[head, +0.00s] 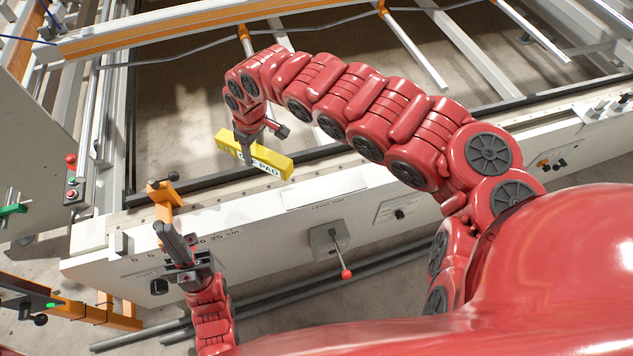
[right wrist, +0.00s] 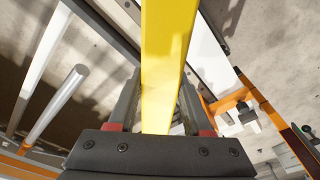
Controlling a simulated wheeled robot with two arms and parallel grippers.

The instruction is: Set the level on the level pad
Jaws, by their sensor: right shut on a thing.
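In the right wrist view the yellow level (right wrist: 165,60) runs between the two fingers. It is at the inner edge of the white gantry rail; I cannot tell whether it touches anything below. A pale rectangular plate (head: 327,190) on the rail, with small print below it, appears to be the level pad. My left gripper (head: 167,232) is by the rail's left end; its finger gap is unclear.
An orange bracket with a dark knob (head: 165,198) stands on the rail just beyond my left gripper. A red-tipped lever (head: 340,262) hangs on the rail's front. A long white and orange beam (head: 200,27) crosses behind. The rail top (head: 400,172) right of the plate is clear.

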